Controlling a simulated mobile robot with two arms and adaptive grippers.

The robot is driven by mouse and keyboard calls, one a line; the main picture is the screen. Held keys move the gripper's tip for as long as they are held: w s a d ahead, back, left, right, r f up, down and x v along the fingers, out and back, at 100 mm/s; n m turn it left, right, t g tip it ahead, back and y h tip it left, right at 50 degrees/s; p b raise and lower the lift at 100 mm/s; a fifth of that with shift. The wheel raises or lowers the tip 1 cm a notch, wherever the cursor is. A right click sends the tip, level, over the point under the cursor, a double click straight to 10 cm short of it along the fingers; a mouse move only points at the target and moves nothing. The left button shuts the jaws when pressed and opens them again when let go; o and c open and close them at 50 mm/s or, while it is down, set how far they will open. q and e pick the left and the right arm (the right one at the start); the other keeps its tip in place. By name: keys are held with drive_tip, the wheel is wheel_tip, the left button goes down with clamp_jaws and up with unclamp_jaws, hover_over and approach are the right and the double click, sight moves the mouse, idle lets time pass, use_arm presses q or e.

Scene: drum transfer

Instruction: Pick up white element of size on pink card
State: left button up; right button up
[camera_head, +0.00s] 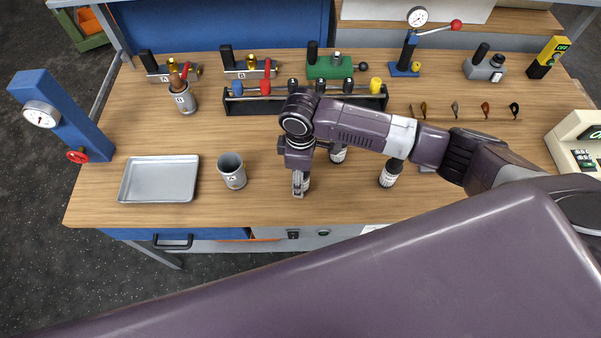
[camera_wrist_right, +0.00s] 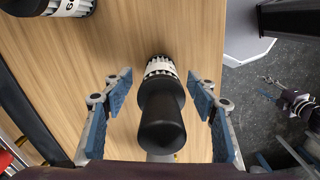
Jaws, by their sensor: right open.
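A white-banded element (camera_wrist_right: 160,67) with a black handle stands on the bench between the fingers of my right gripper (camera_wrist_right: 160,95). The gripper is open, with a blue-padded finger on each side and visible gaps to the element. In the head view my right gripper (camera_head: 298,187) points down near the front of the bench and partly hides this element (camera_head: 306,183). Similar white-banded elements stand behind it (camera_head: 338,155) and to the right (camera_head: 389,175). Another (camera_wrist_right: 50,6) shows in the wrist view's upper left. I cannot make out a pink card.
A grey tray (camera_head: 160,158) and a grey cup (camera_head: 232,170) stand to the left on the wooden bench (camera_head: 270,214). Behind are a black rack (camera_head: 240,107), a tool cup (camera_head: 184,102) and a green device (camera_head: 330,68). A blue gauge post (camera_head: 70,120) stands at the left edge.

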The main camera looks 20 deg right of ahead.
drive_tip(key=shift+f, duration=0.15)
drive_tip(key=shift+s, duration=0.1)
drive_tip(key=shift+d, duration=0.1)
drive_tip(key=shift+c, duration=1.4)
drive_tip(key=c, duration=1)
drive_tip(key=shift+r+b, duration=1.15)
drive_tip(key=shift+r, duration=8.95)
